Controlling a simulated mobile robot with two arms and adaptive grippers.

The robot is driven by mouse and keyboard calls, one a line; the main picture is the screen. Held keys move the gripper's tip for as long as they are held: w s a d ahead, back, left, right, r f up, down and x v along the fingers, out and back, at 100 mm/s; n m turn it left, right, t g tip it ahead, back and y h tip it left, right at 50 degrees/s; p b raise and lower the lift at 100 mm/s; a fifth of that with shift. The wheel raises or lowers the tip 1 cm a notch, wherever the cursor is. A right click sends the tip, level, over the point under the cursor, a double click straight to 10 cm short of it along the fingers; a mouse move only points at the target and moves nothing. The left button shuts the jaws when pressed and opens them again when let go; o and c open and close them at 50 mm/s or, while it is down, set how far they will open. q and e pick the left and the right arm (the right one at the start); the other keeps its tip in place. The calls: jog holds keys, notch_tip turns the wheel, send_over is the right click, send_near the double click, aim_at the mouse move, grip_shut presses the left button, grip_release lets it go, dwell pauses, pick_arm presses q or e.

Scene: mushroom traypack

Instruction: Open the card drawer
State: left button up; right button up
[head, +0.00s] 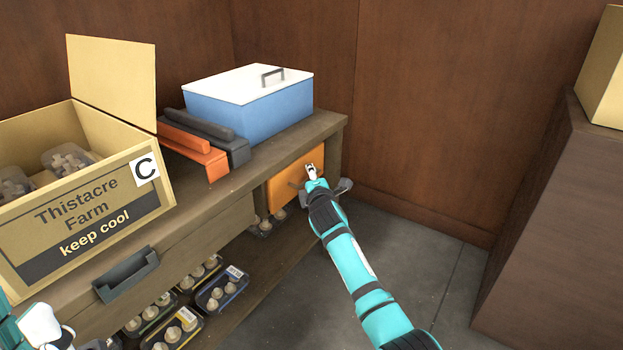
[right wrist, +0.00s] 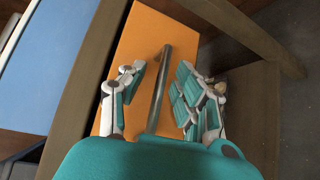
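An orange drawer front (head: 290,180) sits under the right end of the wooden bench and looks closed. It also fills the middle of the right wrist view (right wrist: 150,35), with a grey metal bar handle (right wrist: 160,85) across it. My right gripper (right wrist: 161,78) is open, with one finger on each side of the handle; a gap shows on both sides. In the head view my right gripper (head: 312,172) is in front of the orange front and hides most of the handle. My left gripper (head: 42,328) is partly cut off at the lower left, away from the drawer; its fingers are unclear.
A second, wooden drawer has a dark grey pull (head: 126,274). On the bench stand a mushroom carton marked C (head: 95,210), an orange and a dark tool, and a blue box with white lid (head: 250,100). Mushroom trays (head: 221,291) lie on the shelf below. Floor at right is clear.

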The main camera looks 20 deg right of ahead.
grip_shut()
jog(key=shift+d, duration=0.1)
dwell(0.3)
